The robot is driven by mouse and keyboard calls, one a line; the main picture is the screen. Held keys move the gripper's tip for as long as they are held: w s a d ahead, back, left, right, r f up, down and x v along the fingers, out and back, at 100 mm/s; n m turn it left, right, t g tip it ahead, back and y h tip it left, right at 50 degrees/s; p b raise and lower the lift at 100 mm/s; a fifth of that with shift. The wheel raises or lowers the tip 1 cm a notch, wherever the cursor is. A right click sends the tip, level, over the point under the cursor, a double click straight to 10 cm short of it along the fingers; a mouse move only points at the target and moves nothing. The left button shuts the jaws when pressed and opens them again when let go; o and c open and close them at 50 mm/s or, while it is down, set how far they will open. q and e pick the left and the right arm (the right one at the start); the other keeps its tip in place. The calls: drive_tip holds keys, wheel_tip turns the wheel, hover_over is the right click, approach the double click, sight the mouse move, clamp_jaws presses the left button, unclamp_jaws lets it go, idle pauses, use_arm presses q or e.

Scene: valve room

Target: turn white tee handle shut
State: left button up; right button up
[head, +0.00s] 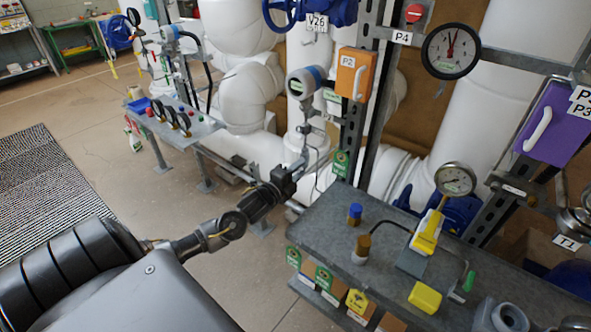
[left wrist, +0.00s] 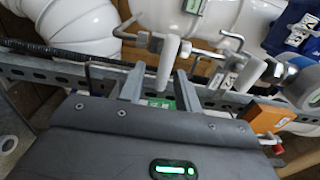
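In the left wrist view a white cylindrical handle (left wrist: 168,64) hangs from a bent metal rod. My left gripper (head: 299,164) reaches in from the left in the head view, in front of the pipework below the round transmitter. In the left wrist view its two grey fingers (left wrist: 159,80) are spread, with the white handle between or just beyond their tips. Gaps show on both sides of the handle, so I see no grip; the depth is hard to tell. In the head view the handle is too small and covered to make out. My right gripper is not in view.
A second pale handle (left wrist: 250,74) sits to the right on the same metalwork. A perforated steel rail (left wrist: 70,70) runs behind the fingers. A grey bench (head: 330,222) with valves and a gauge (head: 455,180) stands right of the arm. An orange box (head: 355,73) hangs above.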

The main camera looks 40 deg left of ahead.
use_arm(q)
drive_tip(key=s+b, duration=0.2)
drive_tip(key=s, duration=0.8)
drive_tip(key=shift+s, duration=0.4)
drive_tip(key=shift+d, duration=0.1)
